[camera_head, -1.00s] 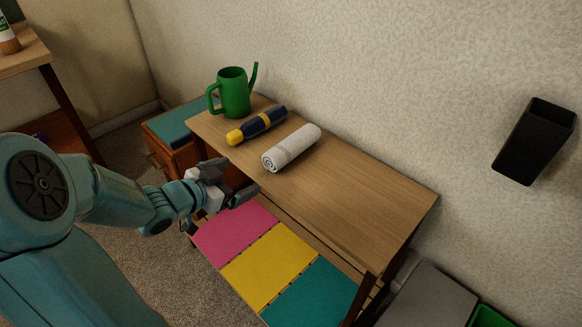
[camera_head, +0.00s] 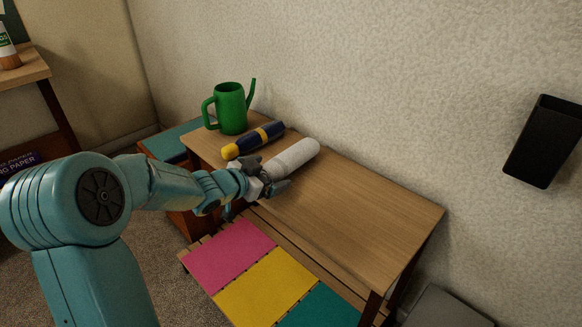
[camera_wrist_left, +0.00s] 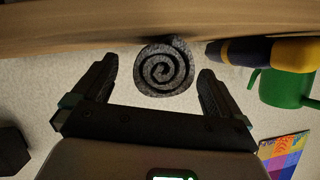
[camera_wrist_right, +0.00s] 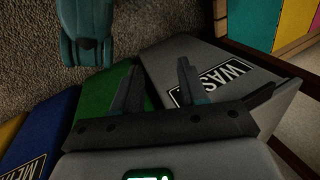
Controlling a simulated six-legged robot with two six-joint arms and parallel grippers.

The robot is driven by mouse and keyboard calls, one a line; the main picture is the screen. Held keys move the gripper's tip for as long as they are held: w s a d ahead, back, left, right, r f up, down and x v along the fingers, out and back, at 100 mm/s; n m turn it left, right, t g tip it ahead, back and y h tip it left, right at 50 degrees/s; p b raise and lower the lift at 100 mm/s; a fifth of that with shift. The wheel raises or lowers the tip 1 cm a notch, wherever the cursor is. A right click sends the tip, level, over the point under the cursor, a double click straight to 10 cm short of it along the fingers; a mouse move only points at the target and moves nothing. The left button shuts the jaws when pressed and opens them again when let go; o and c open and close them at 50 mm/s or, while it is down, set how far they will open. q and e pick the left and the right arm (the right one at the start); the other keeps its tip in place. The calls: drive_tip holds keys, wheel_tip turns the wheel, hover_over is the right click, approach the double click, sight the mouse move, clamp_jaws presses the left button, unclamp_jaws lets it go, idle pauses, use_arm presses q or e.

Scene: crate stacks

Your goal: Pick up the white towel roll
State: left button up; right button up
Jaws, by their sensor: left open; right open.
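The white towel roll (camera_head: 295,158) lies on the wooden table (camera_head: 350,215), its near end close to my left gripper. In the left wrist view the roll's spiral end (camera_wrist_left: 164,69) sits between the two fingers, a little beyond their tips. My left gripper (camera_head: 268,180) is open at the table's front edge, fingers pointing at the roll's end; it also shows in the left wrist view (camera_wrist_left: 158,85). My right gripper (camera_wrist_right: 158,85) is open and empty in the right wrist view, over bins. It is not in the head view.
A navy and yellow flashlight-like object (camera_head: 254,140) lies left of the roll, and a green watering can (camera_head: 231,108) stands behind it. Pink, yellow and teal panels (camera_head: 265,285) lie below the table front. A black holder (camera_head: 543,142) hangs on the wall. The table's right half is clear.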

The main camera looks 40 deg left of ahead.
use_arm(q)
drive_tip(key=shift+w+f, duration=0.2)
drive_tip(key=shift+w, duration=0.4)
drive_tip(key=c, duration=1)
drive_tip(key=shift+c, duration=0.2)
drive_tip(key=shift+r, duration=0.15)
